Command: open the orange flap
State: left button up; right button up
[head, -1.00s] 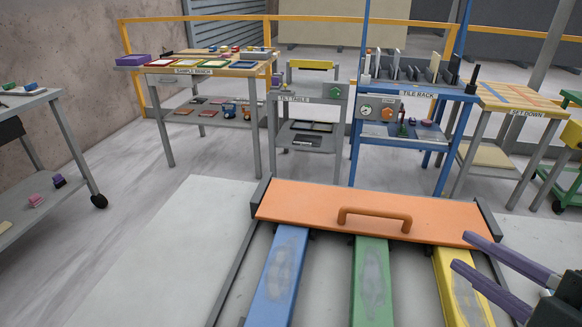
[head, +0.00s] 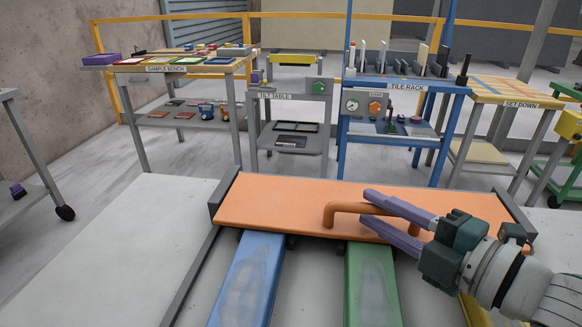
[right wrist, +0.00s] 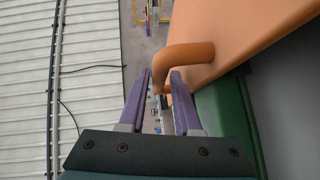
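The orange flap (head: 280,205) is a wide flat panel lying across the far ends of the coloured strips. Its orange bar handle (head: 343,207) stands up from it, right of the middle. My right gripper (head: 368,209) reaches in from the right, its two purple fingers apart at the handle and partly covering it. In the right wrist view, the handle (right wrist: 188,54) shows at the fingertips (right wrist: 163,75), and part of it shows in the gap between them. I cannot tell whether either finger touches it. The flap (right wrist: 255,30) fills the upper right there. My left gripper is not in view.
Blue (head: 248,280) and green (head: 371,285) strips run toward me from the flap; a yellow one (head: 478,312) is mostly behind my right arm. Dark side rails (head: 190,275) edge the slab. A tilt table (head: 291,120) and a blue tile rack (head: 400,90) stand beyond.

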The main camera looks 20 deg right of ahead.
jog(key=shift+w+a, duration=0.15)
jog(key=shift+w, duration=0.35)
grip_shut()
dwell(1.2)
